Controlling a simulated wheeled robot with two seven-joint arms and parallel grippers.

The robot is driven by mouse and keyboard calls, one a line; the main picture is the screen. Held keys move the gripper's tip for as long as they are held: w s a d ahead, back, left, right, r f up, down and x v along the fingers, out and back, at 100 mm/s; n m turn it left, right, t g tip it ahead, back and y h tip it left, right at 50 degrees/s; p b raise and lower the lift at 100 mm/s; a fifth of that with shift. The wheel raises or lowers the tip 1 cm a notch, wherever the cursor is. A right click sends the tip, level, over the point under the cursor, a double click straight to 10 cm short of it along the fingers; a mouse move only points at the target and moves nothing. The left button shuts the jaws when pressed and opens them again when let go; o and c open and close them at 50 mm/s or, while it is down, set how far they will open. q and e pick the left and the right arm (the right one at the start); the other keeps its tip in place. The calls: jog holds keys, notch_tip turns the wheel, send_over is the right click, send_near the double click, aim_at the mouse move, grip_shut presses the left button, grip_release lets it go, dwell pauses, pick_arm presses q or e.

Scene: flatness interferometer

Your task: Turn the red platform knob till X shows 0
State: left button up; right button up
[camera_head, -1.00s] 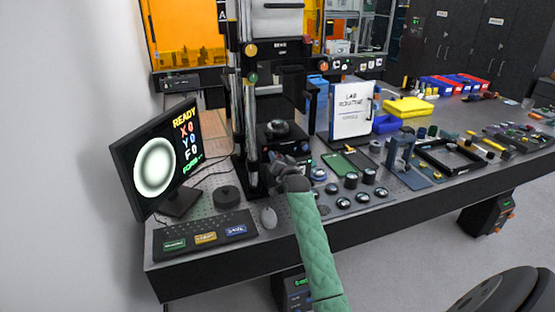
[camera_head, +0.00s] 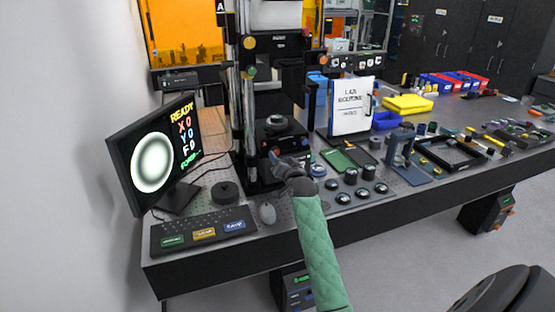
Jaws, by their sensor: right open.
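The monitor (camera_head: 133,170) at the left shows READY and lines for X, Y and F; X (camera_head: 184,127) reads 0. A round pale fringe pattern fills its left part. The black interferometer (camera_head: 258,98) stands upright at the back middle, with its small platform (camera_head: 281,133) low at the front. My right gripper (camera_head: 277,158), on the green-sleeved arm, is open just in front of the platform. The red knob is small and largely hidden by the gripper; I cannot tell whether the fingers touch it. My left gripper is not in view.
A white lab routine sign (camera_head: 351,107) stands behind.

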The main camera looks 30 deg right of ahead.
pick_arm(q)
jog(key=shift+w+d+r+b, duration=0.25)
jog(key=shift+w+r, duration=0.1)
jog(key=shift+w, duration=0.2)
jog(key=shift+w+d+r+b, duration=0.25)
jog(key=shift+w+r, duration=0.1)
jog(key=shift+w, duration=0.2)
pick_arm(e)
jog(key=shift+v, duration=1.65)
